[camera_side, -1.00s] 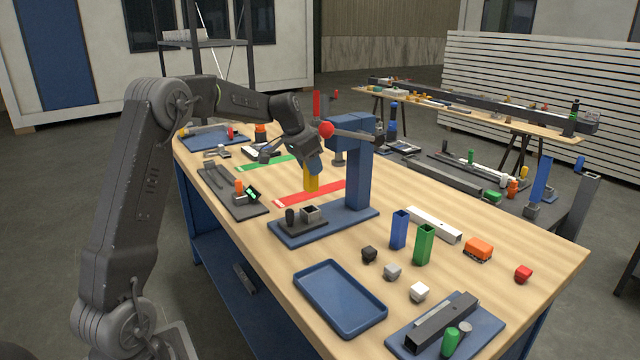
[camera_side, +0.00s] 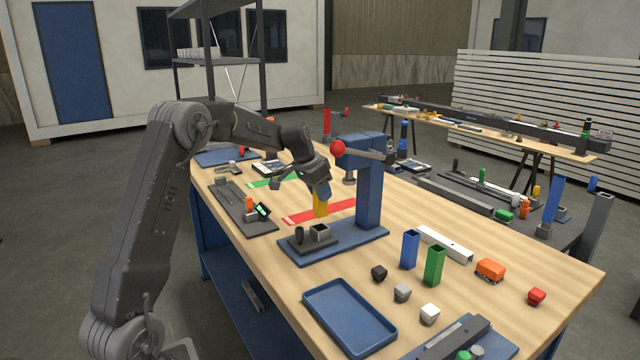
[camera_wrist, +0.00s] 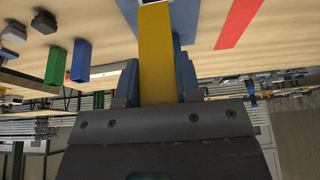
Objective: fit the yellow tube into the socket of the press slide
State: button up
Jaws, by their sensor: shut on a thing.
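My gripper (camera_side: 323,190) is shut on the yellow tube (camera_side: 320,206), which hangs upright below it in the side view. In the wrist view the yellow tube (camera_wrist: 157,55) stands between the two blue fingers (camera_wrist: 160,82). The grey square socket (camera_side: 320,233) is on the slide of the blue press (camera_side: 370,195). The tube's lower end appears just above or behind the socket; I cannot tell whether it touches. A dark knob (camera_side: 299,235) stands left of the socket.
An empty blue tray (camera_side: 350,318) lies in front of the press. A blue tube (camera_side: 409,250) and a green tube (camera_side: 434,266) stand to the right. A red strip (camera_side: 330,209) lies behind the socket. The press's red-knobbed lever (camera_side: 338,148) is close to my gripper.

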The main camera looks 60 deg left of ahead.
aim_at(317, 206)
jog(key=shift+f, duration=1.25)
jog(key=shift+f, duration=2.15)
jog(key=o, duration=1.1)
jog(key=shift+c, duration=0.2)
jog(key=v, duration=1.4)
jog(key=shift+w+d, duration=0.1)
